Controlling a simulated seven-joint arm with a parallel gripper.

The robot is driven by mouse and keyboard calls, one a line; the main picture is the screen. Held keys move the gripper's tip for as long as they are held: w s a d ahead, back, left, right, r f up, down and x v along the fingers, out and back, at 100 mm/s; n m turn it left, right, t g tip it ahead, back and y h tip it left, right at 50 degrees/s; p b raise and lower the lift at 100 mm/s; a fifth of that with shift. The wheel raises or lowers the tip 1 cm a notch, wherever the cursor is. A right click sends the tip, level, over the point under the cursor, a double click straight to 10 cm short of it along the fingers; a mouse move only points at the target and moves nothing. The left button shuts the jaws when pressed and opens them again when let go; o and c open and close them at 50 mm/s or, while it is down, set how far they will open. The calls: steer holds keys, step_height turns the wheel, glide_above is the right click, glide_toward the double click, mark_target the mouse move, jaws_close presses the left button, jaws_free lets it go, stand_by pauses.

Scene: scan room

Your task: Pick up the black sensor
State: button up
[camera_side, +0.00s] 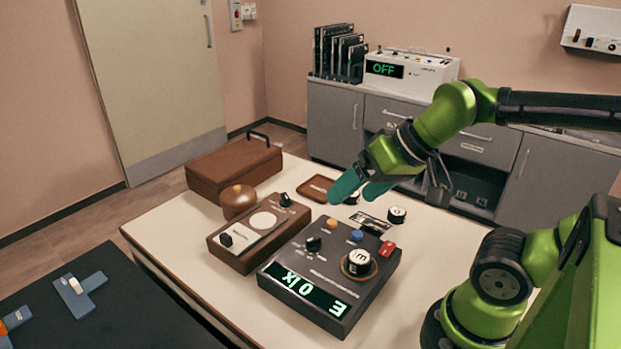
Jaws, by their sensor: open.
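Several small black round pieces could be the black sensor; I cannot tell which one it is. One black cylinder with a pale, marked top (358,262) sits in a ring on the dark control box. Another short black cylinder with a pale top (397,215) stands on the table behind that box. A third dark piece (353,198) is partly hidden by my fingers. My gripper (359,190), with teal fingers, is open and empty above the far part of the table, near the third piece.
The dark control box (375,290) with a green display stands at the front. A brown wooden device (245,262), a brown domed object (238,201), a brown case (235,168) and a small brown tray (316,188) are left of my gripper.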

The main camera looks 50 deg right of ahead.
steer(key=n+g+h, duration=0.2)
steer(key=g, duration=0.5)
glide_above(360, 257)
steer(key=f, duration=0.2)
step_height(360, 257, down, 16)
steer(key=shift+f, duration=0.2)
steer(key=shift+c, duration=0.3)
steer(key=c, duration=1.2)
